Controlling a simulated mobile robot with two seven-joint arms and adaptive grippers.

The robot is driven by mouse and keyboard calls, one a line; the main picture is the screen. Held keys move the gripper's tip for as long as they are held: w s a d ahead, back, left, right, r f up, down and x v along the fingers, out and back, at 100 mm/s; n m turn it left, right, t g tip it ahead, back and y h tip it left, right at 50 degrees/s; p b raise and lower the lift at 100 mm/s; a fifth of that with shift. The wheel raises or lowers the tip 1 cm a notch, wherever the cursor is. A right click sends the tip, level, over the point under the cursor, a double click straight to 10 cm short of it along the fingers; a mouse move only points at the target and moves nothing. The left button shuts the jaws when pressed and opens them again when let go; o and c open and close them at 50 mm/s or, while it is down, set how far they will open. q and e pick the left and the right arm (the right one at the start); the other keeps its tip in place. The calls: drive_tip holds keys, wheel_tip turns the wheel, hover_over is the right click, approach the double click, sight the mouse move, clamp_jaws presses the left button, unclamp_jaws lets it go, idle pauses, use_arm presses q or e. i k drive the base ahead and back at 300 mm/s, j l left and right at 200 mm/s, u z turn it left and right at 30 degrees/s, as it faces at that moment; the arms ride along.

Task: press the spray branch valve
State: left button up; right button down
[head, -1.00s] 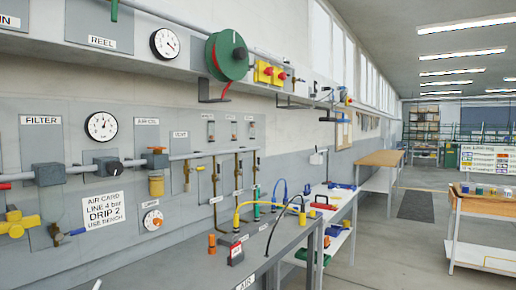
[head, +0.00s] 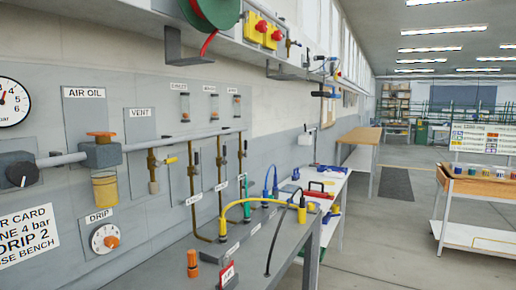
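Three branch pipes drop from the grey air line (head: 190,139) on the left wall. Each has a small dark-handled valve: the left valve (head: 197,159), the middle valve (head: 223,150) and the right valve (head: 245,146). Small white tags hang on the pipes: left tag (head: 194,199), middle tag (head: 221,185) and right tag (head: 242,176). Their lettering is too small to read, so I cannot tell which branch is spray. Three small labelled sight tubes (head: 211,106) sit above the line. Neither of my grippers is in view.
A vent valve (head: 153,160) and drip dial (head: 105,238) are further left.

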sight(246, 155)
drive_tip(key=i+j+z, duration=0.1)
drive_tip(key=i+l+u, duration=0.1)
drive_tip(key=l, duration=0.5)
drive_tip(key=i+l+u, duration=0.15)
drive_tip(key=l, duration=0.3)
drive_tip(key=l+u, duration=0.15)
drive_tip(key=l, duration=0.35)
drive_tip(key=i+l+u, duration=0.2)
drive_tip(key=l, duration=0.35)
drive_tip(key=i+l+u, duration=0.25)
drive_tip(key=l, duration=0.35)
drive_tip(key=i+l+u, duration=0.2)
drive_tip(key=l, duration=0.45)
drive_tip(key=i+l+u, duration=0.25)
drive_tip(key=l, duration=0.45)
drive_tip(key=i+l+u, duration=0.2)
drive_tip(key=l, duration=0.45)
drive_tip(key=l+u, duration=0.25)
drive_tip(key=l, duration=0.45)
drive_tip(key=k+l+u, duration=0.15)
drive_tip(key=l, duration=0.85)
drive_tip(key=i, duration=0.05)
